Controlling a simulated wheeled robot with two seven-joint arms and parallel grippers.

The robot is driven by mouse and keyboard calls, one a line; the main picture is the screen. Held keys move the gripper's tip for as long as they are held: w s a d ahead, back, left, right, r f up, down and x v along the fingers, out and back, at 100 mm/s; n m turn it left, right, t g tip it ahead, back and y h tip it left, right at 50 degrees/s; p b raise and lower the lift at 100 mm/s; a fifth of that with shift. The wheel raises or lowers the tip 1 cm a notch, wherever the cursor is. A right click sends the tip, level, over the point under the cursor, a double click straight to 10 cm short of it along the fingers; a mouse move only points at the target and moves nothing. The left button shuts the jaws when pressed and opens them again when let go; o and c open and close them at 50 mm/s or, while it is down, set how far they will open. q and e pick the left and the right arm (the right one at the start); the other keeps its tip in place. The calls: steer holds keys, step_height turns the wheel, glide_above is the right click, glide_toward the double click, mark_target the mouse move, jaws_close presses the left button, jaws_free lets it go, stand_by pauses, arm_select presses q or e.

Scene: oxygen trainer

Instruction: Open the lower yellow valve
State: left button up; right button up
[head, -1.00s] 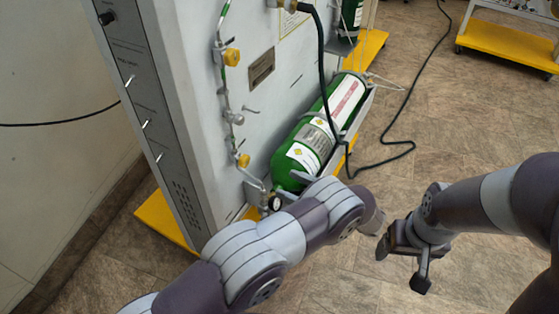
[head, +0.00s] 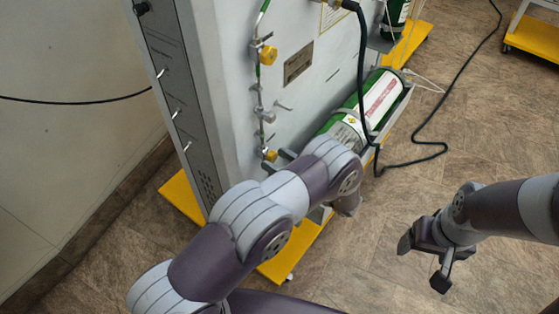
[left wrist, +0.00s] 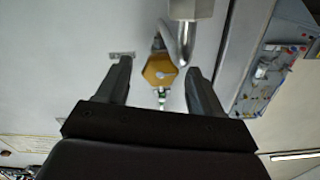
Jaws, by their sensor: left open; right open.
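The lower yellow valve (head: 270,156) is a small knob low on the pipe of the grey panel. In the left wrist view a yellow valve knob (left wrist: 160,70), seemingly the same one, shows between the fingertips, with a metal fitting beside it. My left gripper (left wrist: 158,68) is open, its two fingers on either side of the knob in that picture. I cannot tell whether they touch it. In the head view my left forearm hides most of that gripper; a grey finger shows right beside the valve. My right gripper (head: 422,264) is open and empty over the floor.
An upper yellow valve (head: 268,55) sits higher on the same pipe. A green cylinder (head: 345,122) lies right of my left arm. A black hose (head: 415,163) runs across the floor. The yellow base (head: 183,198) juts out under the panel.

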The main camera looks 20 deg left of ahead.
arm_select(q)
steer(key=c, duration=1.1)
steer(key=shift+o, duration=0.2)
steer(key=shift+n, duration=0.3)
steer(key=n+b, duration=0.1)
steer(key=n, duration=0.1)
steer(key=shift+n, duration=0.3)
steer(key=shift+n+b, duration=0.7)
steer(key=shift+n, duration=1.1)
steer(key=o, duration=1.1)
steer(key=shift+c, duration=0.2)
